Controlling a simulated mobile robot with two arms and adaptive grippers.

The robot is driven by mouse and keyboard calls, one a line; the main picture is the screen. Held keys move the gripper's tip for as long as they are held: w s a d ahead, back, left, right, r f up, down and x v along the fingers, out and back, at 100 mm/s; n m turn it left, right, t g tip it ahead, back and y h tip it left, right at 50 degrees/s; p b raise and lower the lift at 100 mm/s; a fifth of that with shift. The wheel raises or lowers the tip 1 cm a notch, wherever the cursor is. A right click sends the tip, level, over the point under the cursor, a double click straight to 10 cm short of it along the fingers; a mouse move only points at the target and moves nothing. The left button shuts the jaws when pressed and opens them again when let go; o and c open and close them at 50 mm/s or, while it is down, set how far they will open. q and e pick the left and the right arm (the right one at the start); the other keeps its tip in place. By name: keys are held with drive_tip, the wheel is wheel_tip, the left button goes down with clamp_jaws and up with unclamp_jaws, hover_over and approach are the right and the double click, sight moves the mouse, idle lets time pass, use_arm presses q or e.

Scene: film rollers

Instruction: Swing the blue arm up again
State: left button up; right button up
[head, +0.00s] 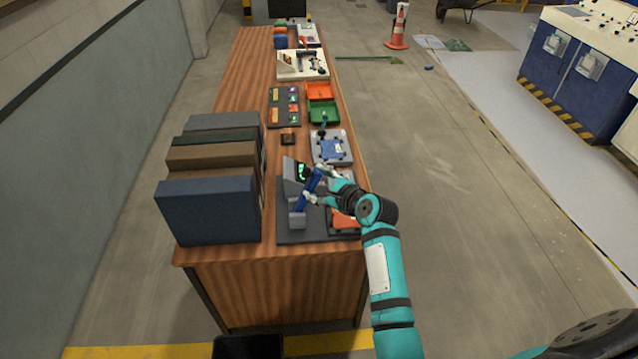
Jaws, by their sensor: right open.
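The blue arm (309,184) is a short blue bar on a grey device (288,188) near the front end of the wooden bench. It stands tilted, its upper end leaning right, beside a small dark screen with green marks (301,172). My right gripper (317,184) comes in from the right and is open, with its fingertips close to the blue arm, one near the upper end and one lower. I cannot tell whether they touch it. My left gripper is out of view.
Large box-like binders (210,209) stand left of the device. An orange-red part (343,220) lies partly under my right arm. Behind are a grey plate with blue parts (331,147), a green tray (323,112) and an orange tray (319,91). The floor at right is mostly clear.

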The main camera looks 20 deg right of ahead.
idle(0.5)
drive_tip(key=v, duration=1.2)
